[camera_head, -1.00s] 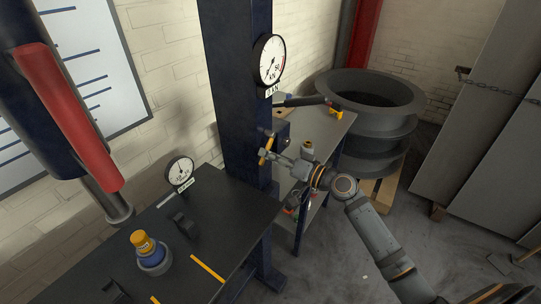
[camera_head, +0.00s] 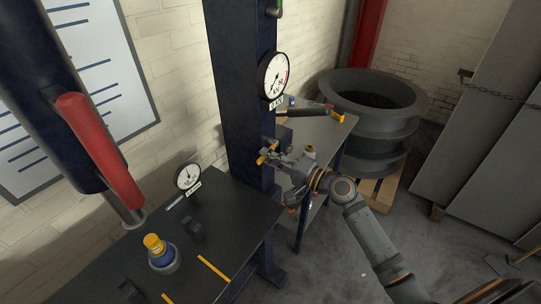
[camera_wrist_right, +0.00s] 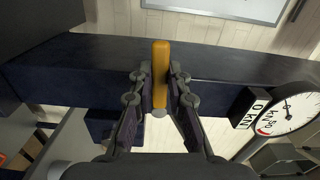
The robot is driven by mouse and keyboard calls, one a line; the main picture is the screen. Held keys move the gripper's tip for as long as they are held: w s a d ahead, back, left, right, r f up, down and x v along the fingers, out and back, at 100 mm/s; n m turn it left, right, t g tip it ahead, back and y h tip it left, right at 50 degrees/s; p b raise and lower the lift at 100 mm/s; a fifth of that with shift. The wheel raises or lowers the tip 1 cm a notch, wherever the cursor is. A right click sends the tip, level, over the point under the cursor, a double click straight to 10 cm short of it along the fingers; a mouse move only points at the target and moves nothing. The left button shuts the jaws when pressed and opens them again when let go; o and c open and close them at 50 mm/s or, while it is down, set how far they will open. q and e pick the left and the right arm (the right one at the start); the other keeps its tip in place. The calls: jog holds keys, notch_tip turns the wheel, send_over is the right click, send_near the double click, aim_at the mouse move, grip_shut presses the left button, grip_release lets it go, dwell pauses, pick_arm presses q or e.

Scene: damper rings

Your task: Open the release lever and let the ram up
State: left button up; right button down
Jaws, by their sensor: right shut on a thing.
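The release lever (camera_wrist_right: 160,75) is a yellow bar on the dark blue press column; it also shows small in the head view (camera_head: 262,158). My right gripper (camera_wrist_right: 159,92) is shut on the lever, with a finger on each side of it. In the head view my right gripper (camera_head: 276,160) reaches the column from the right. The ram (camera_head: 127,212) is a metal rod at upper left, standing out below a dark cylinder with a red part. Its tip is above the black press table (camera_head: 225,205). My left gripper is not in view.
A kN dial (camera_head: 274,75) is on the column above the lever. A small dial (camera_head: 188,176) and a yellow-topped blue part (camera_head: 155,246) in a ring are on the press table. A grey side table (camera_head: 318,128) and large stacked rings (camera_head: 372,100) stand behind my right arm.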

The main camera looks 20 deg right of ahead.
jog(key=shift+r+m, duration=0.3)
jog(key=shift+m, duration=0.3)
jog(key=c, duration=1.3)
grip_release()
jog(key=shift+v, duration=3.6)
jog(key=shift+d, duration=0.1)
